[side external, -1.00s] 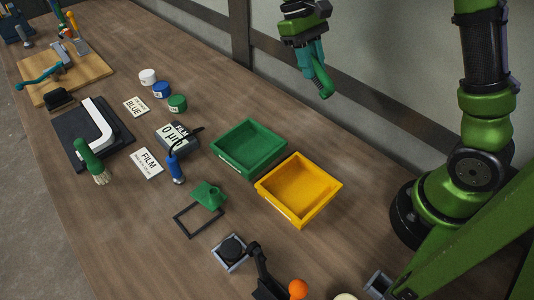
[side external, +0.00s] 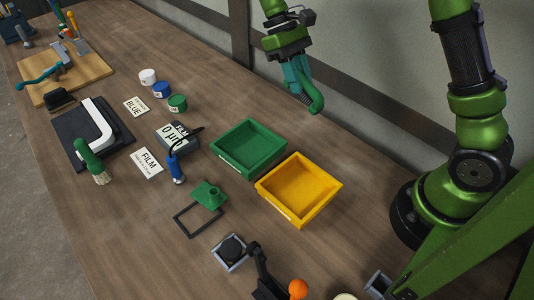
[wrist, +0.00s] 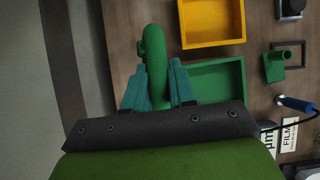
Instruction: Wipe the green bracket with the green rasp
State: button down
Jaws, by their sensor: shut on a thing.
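My gripper (side external: 300,80) has teal fingers shut on a bent green piece (side external: 316,101), held in the air behind the bins. In the wrist view it shows as a smooth curved green bar (wrist: 155,62) between the fingers (wrist: 158,88), its far end hooked to the left. I cannot tell whether this is the rasp or a bracket. A green square plate with a short stub (side external: 209,194) lies on the table in front of the green bin, and shows in the wrist view (wrist: 275,63). It may be the bracket. No tool is clearly a rasp.
A green bin (side external: 226,163) and a yellow bin (side external: 290,212) stand below my gripper. A black frame (side external: 183,224) lies near the plate. A white bent piece (side external: 99,120) is on a black mat, with a green-handled brush (side external: 88,155) beside it. A gauge (side external: 174,138) has a corded blue probe (side external: 176,170).

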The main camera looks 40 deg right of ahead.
jog(key=w+a+m+y, duration=0.2)
jog(key=a+m+y, duration=0.25)
jog(key=a, duration=0.75)
jog(key=w+a+m+y, duration=0.2)
jog(key=a+m+y, duration=0.25)
jog(key=a, duration=0.65)
jog(key=shift+n+t+y, duration=0.3)
jog(key=shift+n+y, duration=0.1)
jog(key=shift+n, duration=0.1)
jog(key=f, duration=0.5)
jog(key=shift+a+f, duration=0.2)
jog(key=shift+f, duration=0.2)
